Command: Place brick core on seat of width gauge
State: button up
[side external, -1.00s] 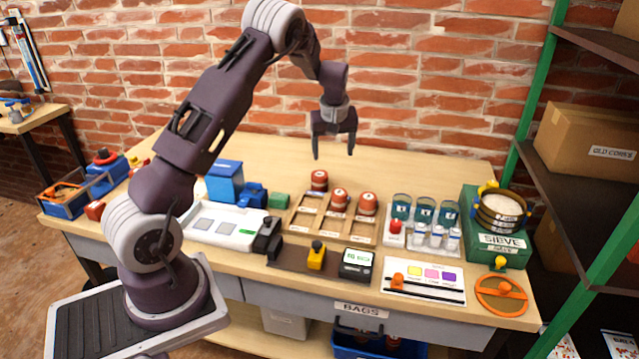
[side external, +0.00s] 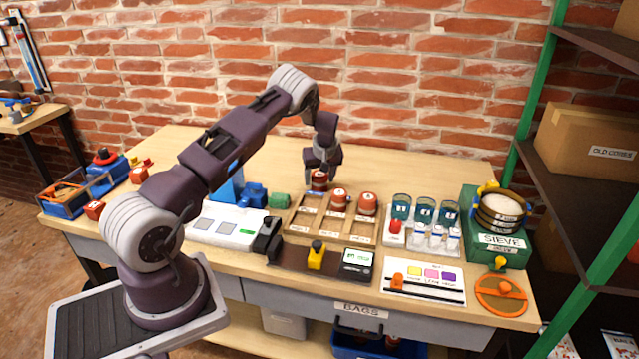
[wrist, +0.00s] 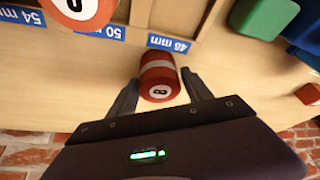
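A red brick core (side external: 319,184) with a white band stands at the back left of the wooden rack (side external: 291,226). In the wrist view this core (wrist: 159,80) lies between the two fingers of my gripper (wrist: 160,88). The fingers are open, with small gaps visible beside the core. In the side view my gripper (side external: 320,170) is down over that core and partly hides it. The width gauge (side external: 288,257) is a dark bar in front of the rack, with a yellow block (side external: 316,255) and a display (side external: 357,262). I see no core on it.
Two more red cores (side external: 338,198) (side external: 368,203) stand right of the gripped-over one. A green block (side external: 280,200) is close on the left. The table behind is clear.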

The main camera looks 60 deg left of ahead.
aim_at(320, 176)
grip_shut()
jog(key=shift+r, duration=0.15)
jog(key=r, duration=0.6)
jog(key=d+r, duration=0.1)
jog(key=r, duration=0.2)
jog(key=shift+s+r, duration=0.1)
jog(key=shift+r, duration=0.2)
jog(key=s+d+n+g, duration=0.4)
jog(key=s+d+n, duration=0.5)
jog(key=s+d, duration=1.15)
notch_tip(320, 176, down, 9)
jog(key=shift+w+d+r, duration=0.15)
jog(key=shift+r, duration=0.05)
